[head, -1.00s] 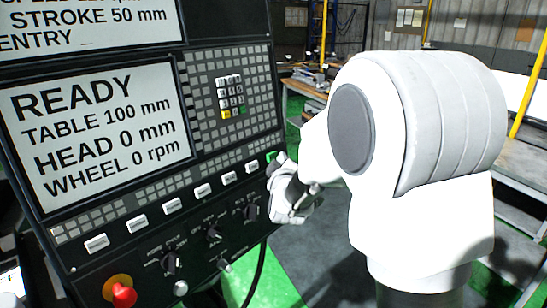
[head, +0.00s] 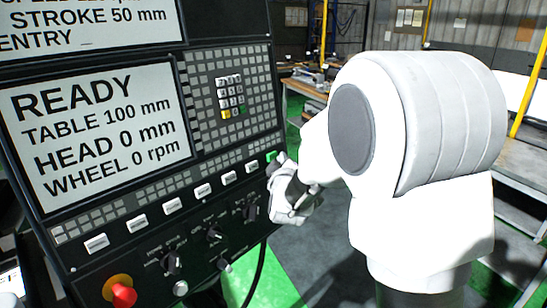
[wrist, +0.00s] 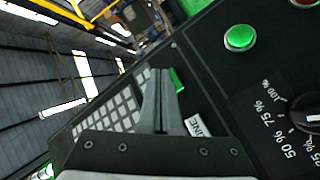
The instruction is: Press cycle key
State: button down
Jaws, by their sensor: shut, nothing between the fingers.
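A green key (head: 271,156) sits at the right end of the row of labelled white keys on the control panel; its label is not readable. In the wrist view the green key (wrist: 177,80) shows just right of my fingertips, partly hidden behind them. My gripper (wrist: 160,72) is shut and empty, its fingers together and close to the panel. I cannot tell whether the tips touch the key. In the head view my wrist is at the panel's right edge, just below the green key. The screen (head: 95,130) reads READY, table 100 mm, head 0 mm, wheel 0 rpm.
A round green lit button (wrist: 240,38) and a percent-marked dial (wrist: 310,117) are on the panel to the right in the wrist view. A red emergency stop (head: 124,296) is at the panel's lower left.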

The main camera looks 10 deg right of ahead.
dwell(0.4)
jog(key=shift+w+a+f, duration=0.1)
jog(key=shift+w+a, duration=0.2)
